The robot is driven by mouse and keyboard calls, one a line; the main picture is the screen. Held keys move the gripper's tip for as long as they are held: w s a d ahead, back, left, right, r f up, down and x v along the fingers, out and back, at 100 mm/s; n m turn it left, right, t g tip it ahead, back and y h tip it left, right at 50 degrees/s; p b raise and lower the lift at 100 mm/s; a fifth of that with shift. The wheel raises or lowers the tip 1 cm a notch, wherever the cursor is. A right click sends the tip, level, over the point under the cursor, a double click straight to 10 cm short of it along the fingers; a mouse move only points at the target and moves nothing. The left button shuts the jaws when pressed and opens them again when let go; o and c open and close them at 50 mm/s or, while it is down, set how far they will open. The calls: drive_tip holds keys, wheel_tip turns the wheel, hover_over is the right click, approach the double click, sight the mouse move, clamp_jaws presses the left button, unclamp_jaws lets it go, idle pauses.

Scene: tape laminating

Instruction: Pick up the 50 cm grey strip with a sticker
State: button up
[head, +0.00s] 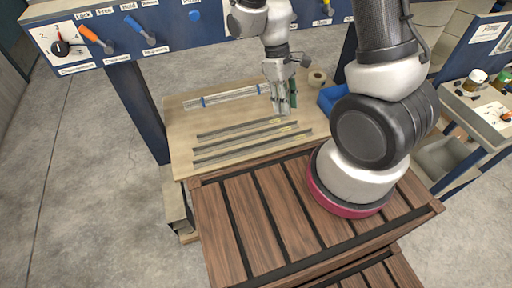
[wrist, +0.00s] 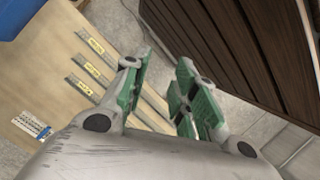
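Several thin grey strips lie side by side on the wooden table (head: 185,110): a far one (head: 240,128), a middle one (head: 238,141) and a near one (head: 240,153). Small yellow stickers sit near their right ends; the wrist view shows yellow stickers (wrist: 90,40) on strips, but their print is too small to read. I cannot tell which strip is 50 cm. My gripper (head: 287,98) hangs over the right part of the table, near the strips' right ends. In the wrist view its green-padded fingers (wrist: 162,92) are apart with nothing between them.
A clear tube with blue bands (head: 222,96) lies behind the strips. A tape roll (head: 317,77) and a blue bin (head: 331,97) are at the table's back right. A brown slatted crate (head: 240,205) stands in front. A blue panel with levers (head: 150,38) rises behind.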

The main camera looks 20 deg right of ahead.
wheel_tip(320, 180, down, 15)
drive_tip(key=a+n, duration=0.3)
drive_tip(key=n, duration=0.3)
drive_tip(key=n+t+y, duration=0.1)
drive_tip(key=n+t, duration=0.3)
drive_tip(key=n, duration=0.1)
hover_over(256, 147)
drive_tip(key=f, duration=0.3)
drive_tip(key=shift+w+d, duration=0.15)
drive_tip(key=shift+d, duration=0.05)
drive_tip(key=f, duration=0.7)
drive_tip(key=shift+a+f, duration=0.25)
drive_tip(key=shift+f, duration=0.1)
drive_tip(key=shift+c, duration=0.2)
clamp_jaws()
